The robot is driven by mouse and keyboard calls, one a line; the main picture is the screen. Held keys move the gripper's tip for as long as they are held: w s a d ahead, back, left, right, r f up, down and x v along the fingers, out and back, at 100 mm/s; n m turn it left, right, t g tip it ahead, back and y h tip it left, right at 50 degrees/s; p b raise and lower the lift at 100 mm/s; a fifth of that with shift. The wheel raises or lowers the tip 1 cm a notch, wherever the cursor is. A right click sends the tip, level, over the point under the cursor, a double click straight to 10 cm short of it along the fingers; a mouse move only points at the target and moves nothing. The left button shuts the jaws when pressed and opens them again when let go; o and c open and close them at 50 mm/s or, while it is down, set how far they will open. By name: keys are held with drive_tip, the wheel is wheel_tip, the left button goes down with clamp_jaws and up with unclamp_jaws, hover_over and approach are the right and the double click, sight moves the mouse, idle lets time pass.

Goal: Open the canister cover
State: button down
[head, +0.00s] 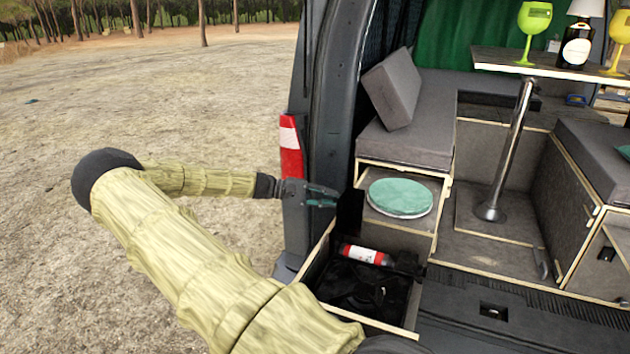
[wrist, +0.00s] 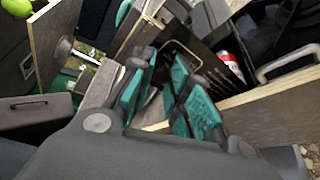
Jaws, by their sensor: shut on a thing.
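My gripper (head: 332,196) is at the rear corner of the van, at the upper edge of a dark upright panel that looks like the canister cover (head: 350,213). Its teal fingers are shut on that edge. The cover stands raised at the back of an open wooden-edged box. A red and white canister (head: 366,255) lies in the box, uncovered from above. In the wrist view, the teal fingers (wrist: 165,88) fill the middle, and the exact grip is partly hidden. The canister (wrist: 232,67) shows right of the fingers.
The box wall (head: 384,327) is pale-edged wood. A round green-topped lid (head: 400,197) sits on the unit just behind. A table leg (head: 508,150) and grey cushions (head: 405,140) stand further inside. The van's pillar and red tail light (head: 290,148) are close to my gripper. Open ground lies left.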

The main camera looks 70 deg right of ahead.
drive_tip(key=shift+w, duration=0.2)
idle(0.3)
drive_tip(key=c, duration=1.3)
unclamp_jaws()
drive_tip(key=shift+w, duration=0.1)
drive_tip(key=v, duration=1.2)
drive_tip(key=shift+f, duration=0.2)
